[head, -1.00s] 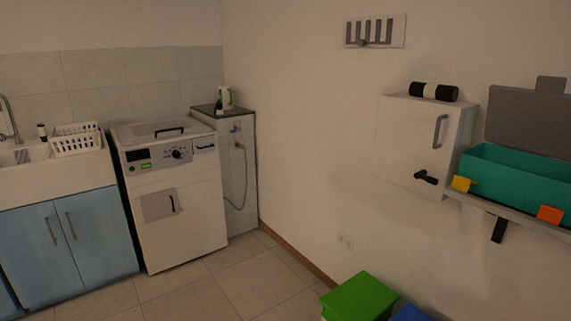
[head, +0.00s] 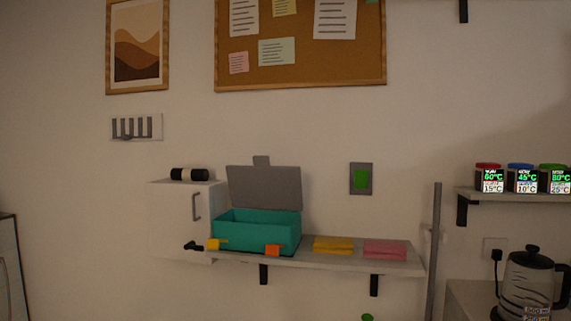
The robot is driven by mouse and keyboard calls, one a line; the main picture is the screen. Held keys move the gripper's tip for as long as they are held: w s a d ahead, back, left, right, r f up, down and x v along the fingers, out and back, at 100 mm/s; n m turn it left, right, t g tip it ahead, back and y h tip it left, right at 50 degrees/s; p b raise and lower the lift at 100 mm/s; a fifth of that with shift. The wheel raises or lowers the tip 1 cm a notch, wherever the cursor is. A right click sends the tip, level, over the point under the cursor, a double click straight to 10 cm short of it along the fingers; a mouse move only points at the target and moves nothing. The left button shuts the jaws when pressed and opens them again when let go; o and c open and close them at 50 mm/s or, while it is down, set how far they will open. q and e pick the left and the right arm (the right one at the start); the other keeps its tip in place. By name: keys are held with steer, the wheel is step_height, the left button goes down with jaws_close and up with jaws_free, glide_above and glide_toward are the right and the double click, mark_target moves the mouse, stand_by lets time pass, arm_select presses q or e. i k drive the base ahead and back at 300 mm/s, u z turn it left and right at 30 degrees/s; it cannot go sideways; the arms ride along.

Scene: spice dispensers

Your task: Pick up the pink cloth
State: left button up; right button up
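The pink cloth (head: 385,250) lies folded flat near the right end of a wall shelf (head: 340,262) in the head view. A folded yellow cloth (head: 333,245) lies just left of it on the same shelf. Neither of my grippers shows in the head view, and nothing is touching the pink cloth.
A teal box (head: 262,232) with a raised grey lid stands on the shelf's left part, beside a white wall cabinet (head: 178,220). A grey vertical pole (head: 433,250) stands just right of the shelf. A kettle (head: 526,285) is at the lower right.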

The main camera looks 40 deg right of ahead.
mark_target(374, 249)
steer(key=z, duration=0.05)
steer(key=i, duration=0.5)
steer(key=z, duration=1.2)
